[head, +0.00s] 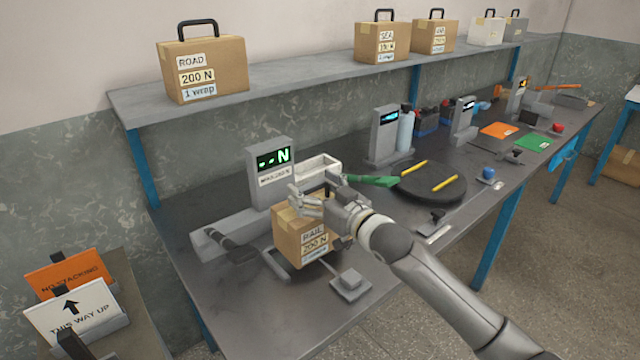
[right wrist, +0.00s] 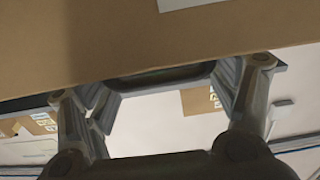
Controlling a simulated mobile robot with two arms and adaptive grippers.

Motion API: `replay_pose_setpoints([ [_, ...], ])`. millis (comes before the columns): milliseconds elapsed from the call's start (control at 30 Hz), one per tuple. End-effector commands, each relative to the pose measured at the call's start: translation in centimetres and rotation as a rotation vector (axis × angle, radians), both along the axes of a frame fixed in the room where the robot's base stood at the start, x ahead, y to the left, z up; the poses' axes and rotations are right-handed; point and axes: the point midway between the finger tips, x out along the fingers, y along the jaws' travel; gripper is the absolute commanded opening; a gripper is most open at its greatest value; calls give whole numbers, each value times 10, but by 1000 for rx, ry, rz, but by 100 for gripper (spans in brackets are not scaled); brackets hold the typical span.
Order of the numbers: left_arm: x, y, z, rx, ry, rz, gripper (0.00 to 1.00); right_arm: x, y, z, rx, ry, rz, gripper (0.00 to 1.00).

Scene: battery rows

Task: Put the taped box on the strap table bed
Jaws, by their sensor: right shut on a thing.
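A brown cardboard box (head: 300,238) with a RAIL, 200 N label is low over the near table, in front of a grey unit (head: 270,174) with a green-lit display. My right gripper (head: 318,200) is over the box's top, shut on its dark handle. In the right wrist view the box (right wrist: 130,45) fills the top and the handle (right wrist: 160,79) lies between the fingers. The gripper hides part of the box top. I cannot tell whether the box touches the surface under it, nor make out tape on it. My left gripper is not in view.
A dark round plate (head: 429,183) with yellow strips and a green-ended tool (head: 372,181) are behind. A shelf (head: 290,88) above carries several handled boxes. Sign cards (head: 72,308) stand at the lower left.

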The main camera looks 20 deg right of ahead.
Motion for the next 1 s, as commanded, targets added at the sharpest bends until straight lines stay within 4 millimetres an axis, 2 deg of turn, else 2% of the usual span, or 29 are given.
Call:
replay_pose_setpoints([
  [33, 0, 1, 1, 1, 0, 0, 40, 1, 1, 7, 4, -18, 2, 9],
  [167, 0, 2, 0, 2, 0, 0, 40, 5, 2, 1, 5, -16, 3, 9],
  [400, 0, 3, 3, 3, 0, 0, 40, 7, 3, -26, 3, -15, 3, 9],
  [500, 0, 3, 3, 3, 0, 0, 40, 7, 2, -30, 3, -17, 3, 9],
  [867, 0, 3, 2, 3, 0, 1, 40, 7, 3, -33, 3, -17, 3, 9],
  [900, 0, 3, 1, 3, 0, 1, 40, 7, 2, -42, -1, 0, 1, 82],
  [1000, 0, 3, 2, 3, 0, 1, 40, 7, 2, -42, -1, 0, 1, 95],
])
